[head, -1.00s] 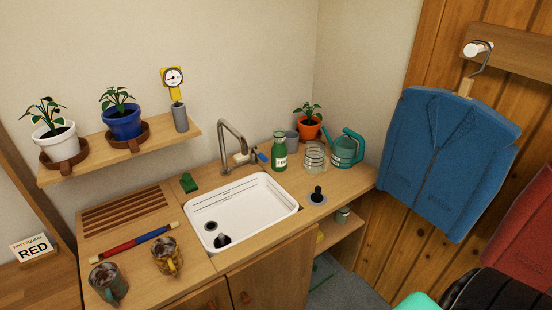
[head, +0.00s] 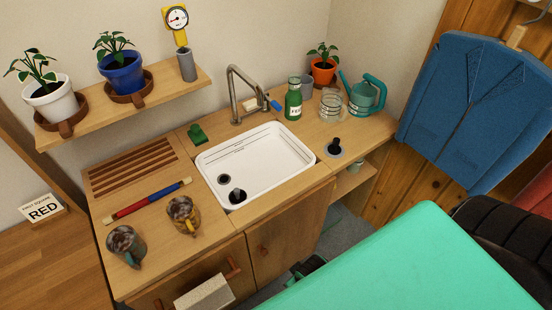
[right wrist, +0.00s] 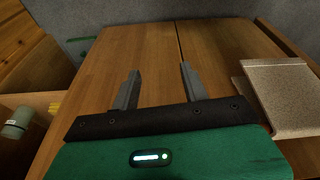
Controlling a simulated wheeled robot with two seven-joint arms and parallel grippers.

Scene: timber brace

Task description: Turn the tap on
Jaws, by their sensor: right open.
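The metal tap (head: 234,92) rises behind the white sink (head: 285,150) in the head view. A handle with a blue end (head: 275,105) sits at the tap's right side, next to the green bottle (head: 293,100). No running water shows. My right gripper (right wrist: 158,88) is open and empty in the right wrist view, facing the wooden cupboard doors (right wrist: 150,50). It is low in front of the counter, well away from the tap. My left gripper is not in view.
A glass jar (head: 333,106) and a teal watering can (head: 367,95) stand right of the bottle. Two mugs (head: 125,245) and a red-blue bar (head: 147,200) lie left of the sink. A shelf with plants (head: 125,108) hangs above. A cloth (head: 205,292) hangs on the cupboard front.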

